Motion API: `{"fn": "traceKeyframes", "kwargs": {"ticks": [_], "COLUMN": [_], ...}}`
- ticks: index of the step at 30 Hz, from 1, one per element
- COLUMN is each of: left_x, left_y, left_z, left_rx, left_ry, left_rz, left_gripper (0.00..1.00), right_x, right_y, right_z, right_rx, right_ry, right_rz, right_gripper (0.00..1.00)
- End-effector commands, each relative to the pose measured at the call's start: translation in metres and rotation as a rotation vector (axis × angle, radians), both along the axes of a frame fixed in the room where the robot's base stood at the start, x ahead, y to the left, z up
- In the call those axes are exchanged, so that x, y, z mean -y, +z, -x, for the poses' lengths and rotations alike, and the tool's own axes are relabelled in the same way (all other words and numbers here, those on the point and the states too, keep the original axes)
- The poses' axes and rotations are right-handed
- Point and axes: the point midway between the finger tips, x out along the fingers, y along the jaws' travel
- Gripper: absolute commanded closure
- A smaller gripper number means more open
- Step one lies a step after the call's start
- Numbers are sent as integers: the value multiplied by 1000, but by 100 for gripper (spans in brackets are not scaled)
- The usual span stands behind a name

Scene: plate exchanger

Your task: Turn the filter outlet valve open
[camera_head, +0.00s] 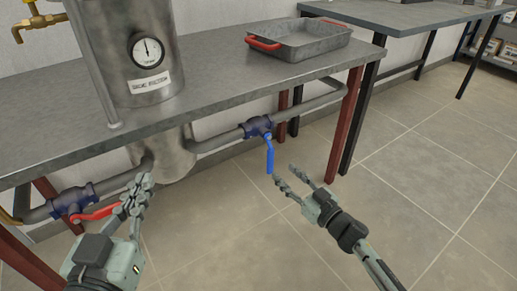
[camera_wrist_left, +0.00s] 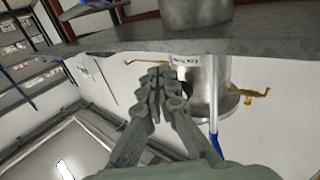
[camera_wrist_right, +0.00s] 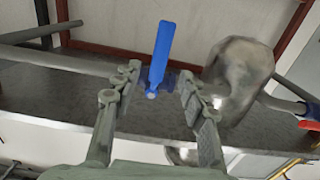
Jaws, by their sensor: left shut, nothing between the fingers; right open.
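The valve with the blue lever (camera_head: 269,155) sits on the pipe below the table, right of the metal vessel. Its lever hangs down, across the pipe. My right gripper (camera_head: 283,178) is open, just right of and below the lever's end, apart from it. In the right wrist view the lever (camera_wrist_right: 161,50) shows between the open fingers (camera_wrist_right: 157,82), beyond them. A second valve (camera_head: 72,202) with a red lever (camera_head: 98,213) sits at the left, its lever roughly along the pipe. My left gripper (camera_head: 138,188) is shut and empty by that lever's end; whether they touch is unclear.
The metal vessel with a gauge (camera_head: 147,51) passes through the table (camera_head: 215,90). A grey tray with red handles (camera_head: 300,42) stands on top. Dark red table legs (camera_head: 345,120) bound the space below. The tiled floor at the right is clear.

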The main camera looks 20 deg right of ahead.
Motion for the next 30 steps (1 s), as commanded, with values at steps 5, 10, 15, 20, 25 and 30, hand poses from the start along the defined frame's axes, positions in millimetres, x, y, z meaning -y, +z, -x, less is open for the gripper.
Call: {"fn": "traceKeyframes", "kwargs": {"ticks": [5, 10, 15, 20, 25, 30], "left_x": [2, 8, 14, 17, 18, 18], "left_y": [4, 19, 40, 55, 60, 60], "left_z": [1, 4, 9, 15, 17, 17], "left_rx": [18, 89, 183, 246, 266, 265], "left_ry": [-4, -17, -33, -42, -45, -45], "left_rz": [10, 46, 94, 127, 138, 137], "left_gripper": [100, 100, 100, 100, 100, 100], "right_x": [-2, -11, -20, -25, -27, -27], "right_y": [-1, 0, -1, 0, -1, 0], "right_z": [-7, -31, -56, -70, -74, -73], "right_rx": [1, 4, 2, 1, -1, 0], "right_ry": [0, 0, -1, -1, -1, -1], "right_rz": [0, -1, -1, 0, -1, 0], "right_gripper": [58, 58, 58, 58, 58, 59]}}
